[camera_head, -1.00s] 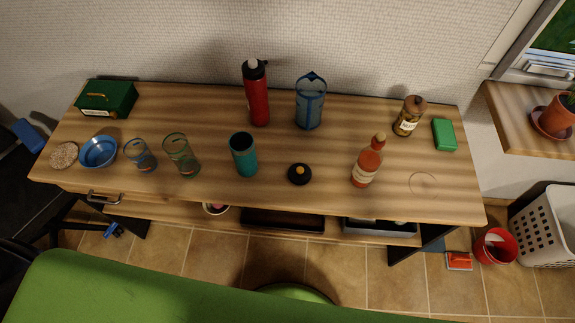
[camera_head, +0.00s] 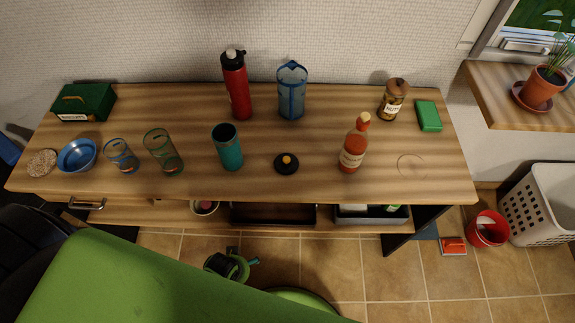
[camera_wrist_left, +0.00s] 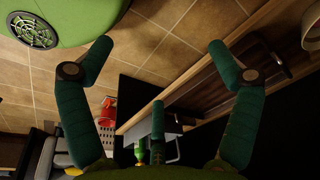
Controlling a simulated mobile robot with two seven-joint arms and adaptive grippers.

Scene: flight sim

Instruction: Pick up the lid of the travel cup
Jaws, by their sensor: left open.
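In the head view a green and dark part, seemingly that gripper (camera_head: 232,265), shows in front of the table. My right gripper is not visible.
A red bottle (camera_head: 238,90) and blue pitcher (camera_head: 291,95) stand behind the lid; a sauce bottle (camera_head: 353,150) stands to its right. Glasses (camera_head: 163,155) and a blue bowl (camera_head: 77,156) are at left. A shelf with trays (camera_head: 370,215) lies below the tabletop.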

